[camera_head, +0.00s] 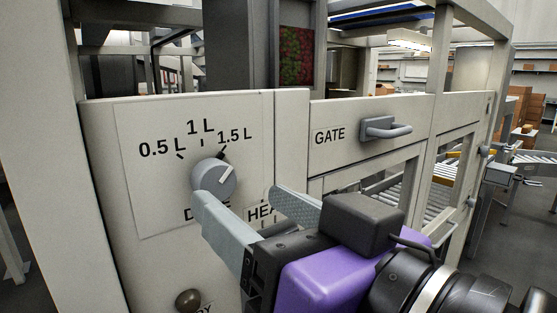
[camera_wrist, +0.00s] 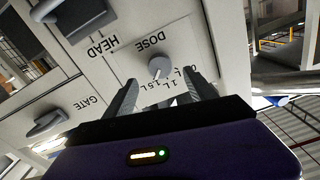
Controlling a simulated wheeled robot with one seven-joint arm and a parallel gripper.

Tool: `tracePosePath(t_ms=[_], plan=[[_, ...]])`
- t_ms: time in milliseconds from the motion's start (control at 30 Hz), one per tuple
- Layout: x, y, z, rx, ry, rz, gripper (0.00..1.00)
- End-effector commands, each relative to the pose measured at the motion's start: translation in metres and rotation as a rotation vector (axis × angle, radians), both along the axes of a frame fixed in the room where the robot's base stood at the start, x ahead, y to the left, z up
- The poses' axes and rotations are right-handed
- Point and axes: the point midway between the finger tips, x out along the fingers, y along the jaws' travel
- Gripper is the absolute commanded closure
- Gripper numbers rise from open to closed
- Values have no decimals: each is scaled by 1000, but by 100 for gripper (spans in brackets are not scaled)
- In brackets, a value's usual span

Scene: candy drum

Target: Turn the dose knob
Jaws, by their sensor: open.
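My gripper (camera_head: 238,197) is open and empty in front of the panel, close to the knob. In the wrist view the knob (camera_wrist: 160,66) shows between and beyond my two spread fingertips (camera_wrist: 160,77). I cannot tell whether a finger touches it.
A HEAD label (camera_head: 262,214) is partly hidden behind my gripper. A dark round knob (camera_head: 188,299) sits low on the panel. Frame posts and a roller conveyor (camera_head: 535,157) stand beyond.

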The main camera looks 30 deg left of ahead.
Motion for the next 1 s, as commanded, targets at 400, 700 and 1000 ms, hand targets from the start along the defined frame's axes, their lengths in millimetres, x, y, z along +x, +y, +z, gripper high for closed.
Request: tracePosePath(t_ms=[400,700,1000], plan=[[19,51,1,-3,0,4,35],[28,71,1,-1,-1,2,35],[29,72,0,0,-2,2,47]])
